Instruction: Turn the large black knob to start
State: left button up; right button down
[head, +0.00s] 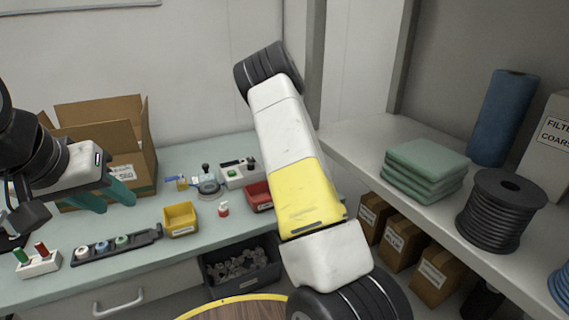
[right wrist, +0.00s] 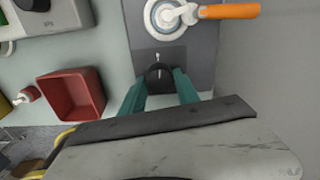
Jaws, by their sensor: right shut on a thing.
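The large black knob (right wrist: 158,76) is on a grey panel (right wrist: 180,52) in the right wrist view, with a pale mark line above it. My right gripper (right wrist: 160,82) has its teal fingers on either side of the knob and is shut on it. In the head view my right arm crosses the middle, and the knob and right gripper are hidden. My left gripper (head: 119,203) is at the left of the head view, its teal fingers apart and empty above the bench.
A white round fitting with an orange handle (right wrist: 230,11) sits just above the knob. A red bin (right wrist: 72,92) is left of it. On the bench (head: 190,217) are a yellow bin (head: 180,219), a black rack (head: 112,246) and a cardboard box (head: 120,160) behind the left gripper.

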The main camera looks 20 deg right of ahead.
jog(key=shift+r+n, duration=0.1)
jog(key=shift+n, duration=0.3)
jog(key=c, duration=0.9)
grip_release()
notch_tip(320, 180, up, 8)
jog(key=shift+f, duration=0.15)
